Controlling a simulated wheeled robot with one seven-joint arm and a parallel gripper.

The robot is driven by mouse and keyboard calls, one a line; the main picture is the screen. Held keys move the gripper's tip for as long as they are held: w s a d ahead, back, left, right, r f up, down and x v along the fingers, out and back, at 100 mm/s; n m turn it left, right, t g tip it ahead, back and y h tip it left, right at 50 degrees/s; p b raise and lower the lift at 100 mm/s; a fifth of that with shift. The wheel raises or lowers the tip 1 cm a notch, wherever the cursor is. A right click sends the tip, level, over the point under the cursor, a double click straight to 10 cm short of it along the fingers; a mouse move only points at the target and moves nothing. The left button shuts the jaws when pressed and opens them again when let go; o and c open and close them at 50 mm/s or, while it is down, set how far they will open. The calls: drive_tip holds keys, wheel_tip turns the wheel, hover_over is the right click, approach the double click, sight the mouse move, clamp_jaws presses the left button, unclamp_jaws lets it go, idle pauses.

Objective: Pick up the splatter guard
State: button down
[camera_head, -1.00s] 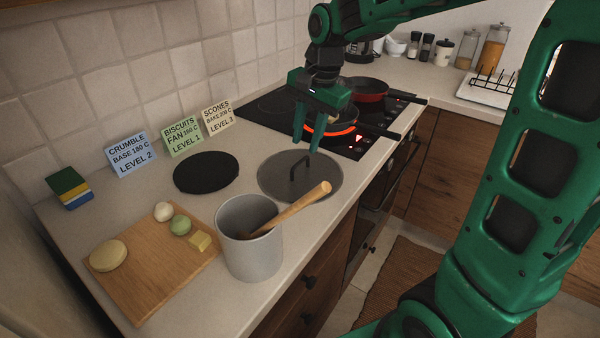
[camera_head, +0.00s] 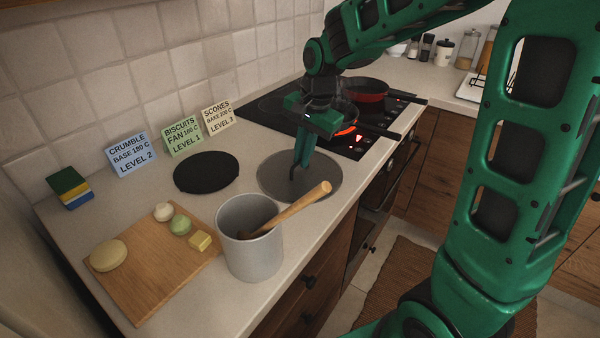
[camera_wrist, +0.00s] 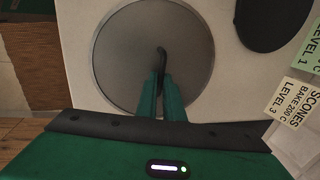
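The splatter guard (camera_head: 325,182) is a flat grey disc with a dark arched handle, lying on the counter in front of the stove. In the wrist view, its disc (camera_wrist: 118,55) fills the upper middle and the handle rises near its centre. My gripper (camera_head: 300,164) points down over the disc. In the wrist view, the two fingers of my gripper (camera_wrist: 160,78) are close together, one on each side of the handle, shut on it. The fingers hide part of the handle. The disc appears to rest flat on the counter.
A black round mat (camera_head: 206,172) lies to the left. A cutting board (camera_head: 150,270) lies front left.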

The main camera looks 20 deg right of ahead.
drive_tip(key=shift+r, duration=0.1)
wheel_tip(320, 180, up, 18)
idle(0.8)
idle(0.7)
drive_tip(key=shift+r, duration=2.95)
